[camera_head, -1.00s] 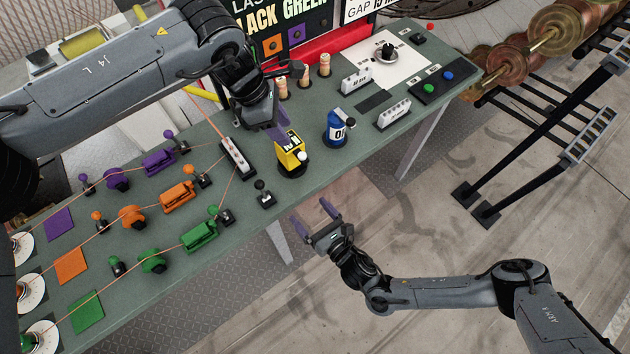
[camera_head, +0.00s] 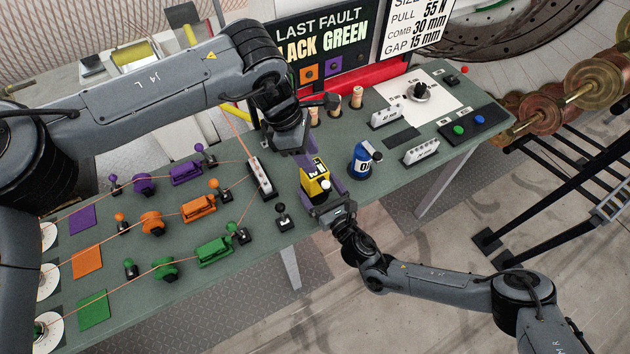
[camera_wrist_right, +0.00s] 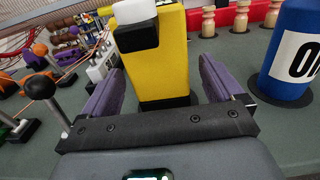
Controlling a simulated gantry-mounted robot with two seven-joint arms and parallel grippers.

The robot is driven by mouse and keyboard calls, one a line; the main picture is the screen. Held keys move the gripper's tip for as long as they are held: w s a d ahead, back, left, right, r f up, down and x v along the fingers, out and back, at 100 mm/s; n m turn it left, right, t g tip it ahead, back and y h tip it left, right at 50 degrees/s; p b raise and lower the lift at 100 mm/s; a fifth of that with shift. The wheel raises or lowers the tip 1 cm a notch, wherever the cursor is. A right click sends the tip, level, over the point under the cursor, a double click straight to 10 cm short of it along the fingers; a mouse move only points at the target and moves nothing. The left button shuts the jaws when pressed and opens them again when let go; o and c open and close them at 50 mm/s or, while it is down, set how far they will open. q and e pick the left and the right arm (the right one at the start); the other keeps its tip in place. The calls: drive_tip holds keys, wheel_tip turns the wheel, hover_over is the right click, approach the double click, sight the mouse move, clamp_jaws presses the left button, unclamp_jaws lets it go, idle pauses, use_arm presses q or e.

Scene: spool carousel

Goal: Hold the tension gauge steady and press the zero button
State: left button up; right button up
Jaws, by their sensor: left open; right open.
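The yellow device that I take to be the tension gauge (camera_head: 315,181) stands upright on the green bench with a white button (camera_head: 325,184) on its front near the top. In the right wrist view the yellow body (camera_wrist_right: 158,72) fills the middle, with the white button (camera_wrist_right: 134,12) at the top. My right gripper (camera_head: 325,197) is open, its purple fingers on either side of the yellow body, with a visible gap in the wrist view. My left gripper (camera_head: 302,156) is open, pointing down just behind the gauge; its fingertips are partly hidden.
A white guide block (camera_head: 262,176) with orange line and a black-knobbed lever (camera_head: 283,216) are close on the left. Wooden pegs (camera_head: 335,104) stand behind. The bench's front edge is near.

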drive_tip(key=shift+x, duration=1.5)
drive_tip(key=c, duration=1.2)
use_arm(q)
clamp_jaws()
use_arm(e)
drive_tip(key=shift+c, duration=0.3)
